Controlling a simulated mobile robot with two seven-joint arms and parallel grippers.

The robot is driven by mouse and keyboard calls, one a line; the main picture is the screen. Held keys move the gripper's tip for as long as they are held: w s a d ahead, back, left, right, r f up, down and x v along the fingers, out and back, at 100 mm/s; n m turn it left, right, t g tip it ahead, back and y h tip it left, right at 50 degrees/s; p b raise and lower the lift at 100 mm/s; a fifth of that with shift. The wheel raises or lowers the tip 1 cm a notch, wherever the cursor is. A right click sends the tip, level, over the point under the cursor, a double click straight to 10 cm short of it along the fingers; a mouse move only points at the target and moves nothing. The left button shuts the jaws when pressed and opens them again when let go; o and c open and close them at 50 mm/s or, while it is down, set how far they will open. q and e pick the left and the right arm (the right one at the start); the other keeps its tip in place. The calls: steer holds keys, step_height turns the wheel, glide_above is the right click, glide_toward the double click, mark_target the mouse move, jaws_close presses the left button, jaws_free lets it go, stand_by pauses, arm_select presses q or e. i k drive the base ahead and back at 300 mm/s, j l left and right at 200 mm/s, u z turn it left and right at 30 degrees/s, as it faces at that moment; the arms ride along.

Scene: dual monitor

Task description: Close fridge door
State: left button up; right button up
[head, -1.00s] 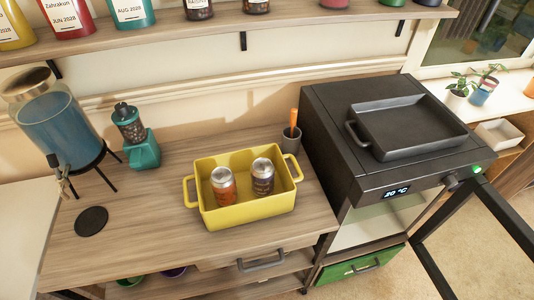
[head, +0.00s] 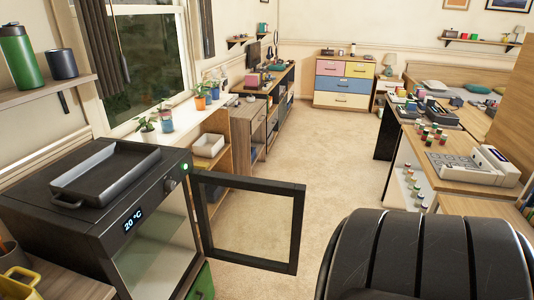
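The fridge (head: 95,220) is a black appliance at the lower left of the head view, with a "20 °C" display on its front. Its door (head: 292,232), a black frame around a clear pane, stands wide open and sticks out to the right over the carpet. The pale inside of the fridge shows through the opening. Neither of my grippers is in view.
A dark tray (head: 105,172) lies on the fridge. Potted plants (head: 148,130) stand on the sill behind it. A wooden cabinet (head: 247,130) runs beyond the door. A desk (head: 468,158) with small jars stands at right. The carpet (head: 320,150) between is clear.

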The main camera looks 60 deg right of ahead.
mark_target(197, 178)
steer(key=k+u, duration=0.45)
steer(key=k+j+u, duration=0.15)
steer(key=u, duration=0.35)
steer(key=l+u, duration=0.15)
steer(key=l, duration=0.2)
steer(key=k+l+u, duration=0.15)
steer(key=l, duration=0.15)
steer(key=k+l+u, duration=0.15)
steer(key=l, duration=0.2)
steer(key=l+u, duration=0.15)
steer(key=l, duration=0.15)
steer(key=k+l, duration=0.15)
steer(key=l, duration=0.25)
steer(key=k+l, duration=0.15)
steer(key=l, duration=0.25)
steer(key=k+l, duration=0.15)
steer(key=l, duration=0.2)
steer(key=k+l, duration=0.15)
steer(key=l, duration=0.25)
steer(key=k+l, duration=0.15)
steer(key=l, duration=0.25)
